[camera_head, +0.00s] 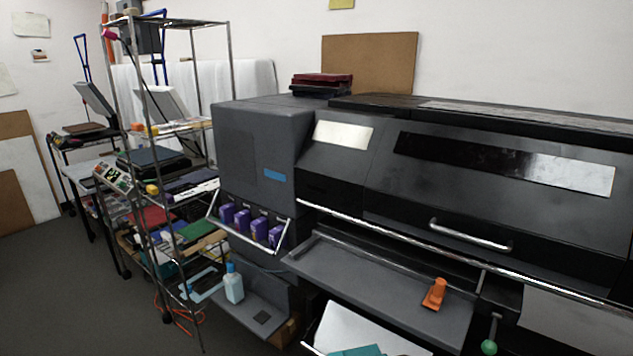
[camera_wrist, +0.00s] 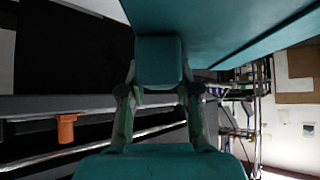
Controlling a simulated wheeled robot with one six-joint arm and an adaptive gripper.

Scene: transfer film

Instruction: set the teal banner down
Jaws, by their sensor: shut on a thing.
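The teal banner (camera_wrist: 235,28) fills the upper middle and right of the wrist view as a broad flat sheet, with its outer parts cut off by the frame. My gripper (camera_wrist: 158,80) is shut on it, at its near side. Teal surfaces at the gripper blend with the sheet, so the exact grip line is unclear. In the head view, only a small teal patch (camera_head: 358,351) shows at the bottom edge. I cannot tell whether it is banner or gripper. What lies under the banner is hidden.
A large dark printer (camera_head: 400,170) fills the head view's right. An orange tool (camera_head: 435,294) lies on its grey front tray (camera_head: 365,275), above a white surface (camera_head: 365,332). A crowded wire rack (camera_head: 150,130) stands left. Grey floor (camera_head: 60,290) is open at lower left.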

